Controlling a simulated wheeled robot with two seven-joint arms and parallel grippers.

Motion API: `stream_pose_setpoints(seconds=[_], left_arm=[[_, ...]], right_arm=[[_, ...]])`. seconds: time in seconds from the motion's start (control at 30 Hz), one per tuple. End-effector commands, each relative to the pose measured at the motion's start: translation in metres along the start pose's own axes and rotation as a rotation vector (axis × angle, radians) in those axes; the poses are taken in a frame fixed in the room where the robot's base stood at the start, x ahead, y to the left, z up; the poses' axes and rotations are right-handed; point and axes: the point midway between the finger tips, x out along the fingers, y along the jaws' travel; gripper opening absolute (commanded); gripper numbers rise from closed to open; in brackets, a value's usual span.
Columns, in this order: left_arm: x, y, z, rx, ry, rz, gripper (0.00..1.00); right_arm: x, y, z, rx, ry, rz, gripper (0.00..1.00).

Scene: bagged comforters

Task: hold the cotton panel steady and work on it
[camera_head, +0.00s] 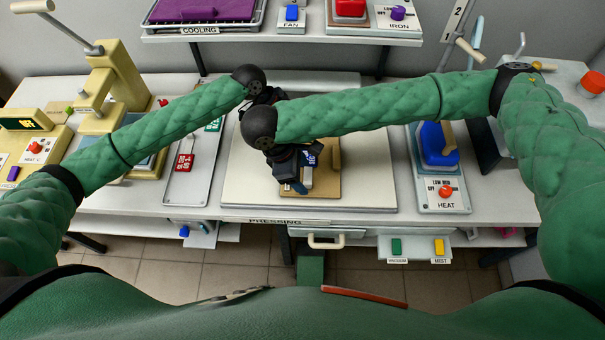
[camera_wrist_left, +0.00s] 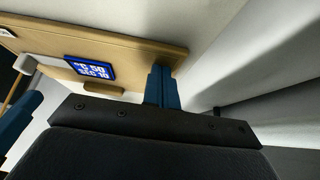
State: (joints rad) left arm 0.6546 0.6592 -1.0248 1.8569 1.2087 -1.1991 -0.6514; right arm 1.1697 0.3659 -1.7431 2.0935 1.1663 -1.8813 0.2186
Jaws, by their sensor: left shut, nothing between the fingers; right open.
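The cotton panel appears to be the tan sheet (camera_head: 325,187) on the white pressing board, with a tan bar and a blue label on it. The left wrist view shows the tan panel (camera_wrist_left: 135,45) close up, its blue label (camera_wrist_left: 91,67) reading 50 °C and 10 SEC. My right gripper (camera_head: 298,186) is open over the panel's left part and hides some of it. My left gripper (camera_wrist_left: 163,88) is shut and empty, its blue fingers at the panel's edge; I cannot tell whether they touch. In the head view it is mostly hidden behind my right wrist.
The pressing board (camera_head: 235,180) has bare room left of the panel. A tray with a red tag (camera_head: 184,162) lies to its left. A blue iron (camera_head: 438,142) stands on a stand at right, above a HEAT knob (camera_head: 445,191). A beige press (camera_head: 110,85) stands at far left.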

Motion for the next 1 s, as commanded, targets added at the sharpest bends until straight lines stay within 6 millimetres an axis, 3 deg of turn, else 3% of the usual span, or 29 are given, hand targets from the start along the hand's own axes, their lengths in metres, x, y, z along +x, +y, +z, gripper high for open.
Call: stream_pose_setpoints(seconds=[0.03, 0.63, 1.0], left_arm=[[0.011, 0.005, 0.011, -0.009, -0.015, 0.014, 0.00], [0.011, 0.005, 0.011, -0.009, -0.015, 0.014, 0.00], [0.011, 0.005, 0.011, -0.009, -0.015, 0.014, 0.00]], right_arm=[[0.000, 0.000, -0.001, 0.000, 0.000, 0.000, 0.64], [-0.023, 0.000, 0.002, 0.000, 0.000, 0.000, 0.64], [-0.026, 0.000, 0.002, 0.000, 0.000, 0.000, 0.64]])
